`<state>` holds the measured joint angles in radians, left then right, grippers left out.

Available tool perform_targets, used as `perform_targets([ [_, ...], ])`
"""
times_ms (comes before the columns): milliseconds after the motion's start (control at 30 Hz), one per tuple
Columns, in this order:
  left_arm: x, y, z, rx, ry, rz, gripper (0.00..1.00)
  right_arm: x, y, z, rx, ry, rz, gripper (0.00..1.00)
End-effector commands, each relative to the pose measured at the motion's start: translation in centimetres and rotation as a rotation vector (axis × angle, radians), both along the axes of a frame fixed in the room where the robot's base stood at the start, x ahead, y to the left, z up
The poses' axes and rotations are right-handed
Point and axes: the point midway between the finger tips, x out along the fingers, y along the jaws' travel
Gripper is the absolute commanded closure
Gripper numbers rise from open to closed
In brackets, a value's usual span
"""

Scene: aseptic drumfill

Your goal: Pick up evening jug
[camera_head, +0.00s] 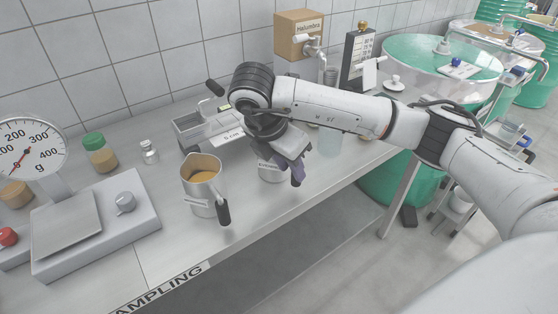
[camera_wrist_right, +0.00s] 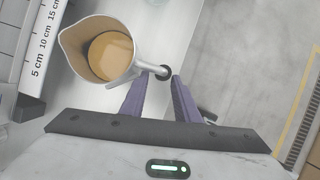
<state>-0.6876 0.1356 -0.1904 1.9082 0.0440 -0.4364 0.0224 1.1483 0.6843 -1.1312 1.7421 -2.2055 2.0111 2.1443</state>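A metal jug (camera_head: 268,173) stands upright on the bench, partly hidden behind my right gripper. Its small label seems to read "Evening", though it is hard to make out. In the right wrist view the jug (camera_wrist_right: 79,72) shows from above, with tan liquid inside. My right gripper (camera_head: 294,168) has purple fingers, which are apart and empty in the right wrist view (camera_wrist_right: 158,82). A second metal jug (camera_head: 202,186) with tan contents, a label and a black handle stands to the left. My left gripper is out of view.
A scale (camera_head: 95,222) stands at the left, near a green-capped jar (camera_head: 101,154) and a small vial (camera_head: 149,152). The bench's front edge is close to the jugs.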

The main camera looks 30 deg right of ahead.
Motion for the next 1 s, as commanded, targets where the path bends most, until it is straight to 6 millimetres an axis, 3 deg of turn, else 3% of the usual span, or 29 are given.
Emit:
perform_targets([
  [333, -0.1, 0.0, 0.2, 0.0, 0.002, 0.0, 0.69, 0.1, -1.8, -4.0, 0.001, 0.004, 0.001, 0.72],
  [633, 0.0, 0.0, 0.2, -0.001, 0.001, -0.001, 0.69, 0.2, -2.0, -4.7, 0.002, 0.001, 0.002, 0.72],
  [800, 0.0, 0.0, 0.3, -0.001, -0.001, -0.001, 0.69, 0.2, -2.0, -4.7, 0.002, 0.001, 0.002, 0.98],
  [1000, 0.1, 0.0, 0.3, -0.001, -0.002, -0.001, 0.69, 0.2, -2.0, -4.6, 0.002, 0.001, 0.002, 1.0],
])
